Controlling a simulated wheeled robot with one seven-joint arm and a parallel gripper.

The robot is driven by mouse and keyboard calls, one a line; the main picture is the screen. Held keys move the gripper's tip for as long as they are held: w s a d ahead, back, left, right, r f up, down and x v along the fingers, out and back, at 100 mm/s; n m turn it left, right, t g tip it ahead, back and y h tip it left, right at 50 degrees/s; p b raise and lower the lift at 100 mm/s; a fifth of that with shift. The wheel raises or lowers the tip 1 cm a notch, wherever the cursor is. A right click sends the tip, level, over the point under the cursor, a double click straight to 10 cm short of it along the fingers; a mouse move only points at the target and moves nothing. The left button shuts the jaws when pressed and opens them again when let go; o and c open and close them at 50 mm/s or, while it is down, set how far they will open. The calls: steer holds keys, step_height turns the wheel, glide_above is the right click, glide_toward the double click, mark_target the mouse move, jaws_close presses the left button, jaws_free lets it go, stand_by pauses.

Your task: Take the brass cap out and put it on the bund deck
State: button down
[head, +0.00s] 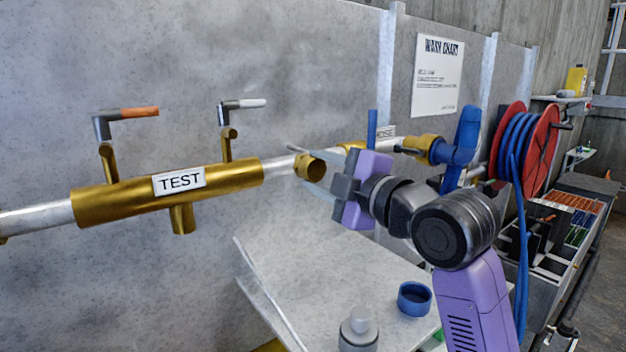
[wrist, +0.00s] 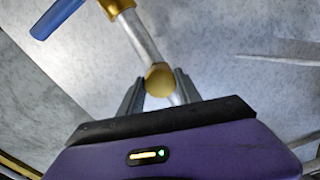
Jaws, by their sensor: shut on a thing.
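The brass cap (head: 311,167) is a short gold cylinder in front of the silver pipe, to the right of the TEST manifold. My gripper (head: 314,172) is shut on it from the right. In the wrist view the cap (wrist: 160,80) sits between the two grey fingertips, with the pipe passing behind it. I cannot tell whether the cap touches the pipe. A pale grey deck (head: 325,270), apparently the bund deck, lies below my gripper.
A blue ring-shaped cup (head: 414,298) and a grey bottle (head: 358,330) stand on the deck's near side. The brass TEST manifold (head: 130,195) has two lever valves. A blue-handled valve (head: 462,140) and red hose reel (head: 525,150) are right. The deck's left part is clear.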

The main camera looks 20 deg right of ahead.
steer(key=shift+r+n, duration=0.1)
steer(key=shift+n, duration=0.5)
steer(key=shift+n+b, duration=0.5)
steer(key=shift+b, duration=0.3)
steer(key=n+b, duration=0.2)
steer(key=shift+n, duration=0.3)
steer(key=shift+n+b, duration=0.3)
steer(key=shift+n, duration=0.4)
steer(key=c, duration=0.7)
jaws_free()
steer(key=shift+c, duration=0.2)
